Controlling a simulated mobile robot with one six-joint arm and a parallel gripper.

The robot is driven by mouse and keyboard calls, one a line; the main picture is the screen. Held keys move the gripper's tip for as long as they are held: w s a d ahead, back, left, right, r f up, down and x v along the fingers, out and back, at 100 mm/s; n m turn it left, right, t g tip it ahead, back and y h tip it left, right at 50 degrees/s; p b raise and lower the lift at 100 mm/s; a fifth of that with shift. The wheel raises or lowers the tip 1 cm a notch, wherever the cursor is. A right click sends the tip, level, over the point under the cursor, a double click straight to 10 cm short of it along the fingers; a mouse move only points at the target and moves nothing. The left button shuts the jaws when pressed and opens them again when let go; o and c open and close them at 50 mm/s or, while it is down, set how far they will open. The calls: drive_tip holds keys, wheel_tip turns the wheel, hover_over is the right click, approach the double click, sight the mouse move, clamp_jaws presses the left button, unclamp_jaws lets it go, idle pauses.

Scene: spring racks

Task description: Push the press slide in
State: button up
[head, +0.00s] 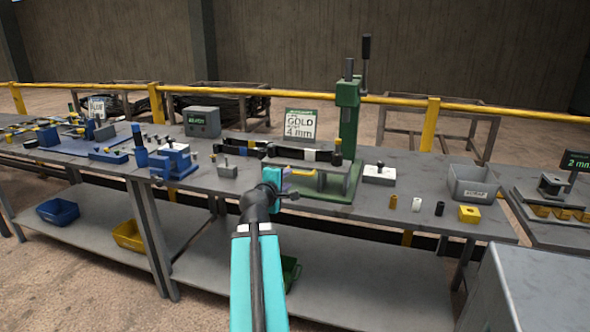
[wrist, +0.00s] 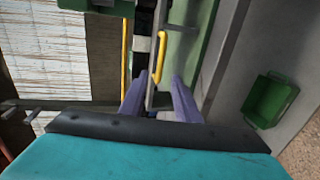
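The green press (head: 348,108) stands on the bench with its green base plate (head: 330,190) at the front. The press slide shows a yellow handle (head: 298,172) at its left front. The handle also appears upright in the wrist view (wrist: 164,55). My gripper (head: 284,186) is at the bench's front edge, just left of the base plate. In the wrist view its two purple fingers (wrist: 160,78) are apart, with the handle's near end between or just beyond their tips. I cannot tell whether they touch it. How far in the slide sits is unclear.
A "GOLD 4 mm" sign (head: 300,124) stands behind a dark bar. A white block (head: 379,174) lies right of the press, with small cylinders (head: 416,204) and a grey bin (head: 473,186) beyond. A green bin (wrist: 270,98) sits on the lower shelf.

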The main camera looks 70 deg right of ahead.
sight(294, 173)
drive_tip(key=shift+p+x, duration=0.75)
drive_tip(key=shift+x, duration=4.15)
drive_tip(key=shift+c, duration=0.4)
clamp_jaws()
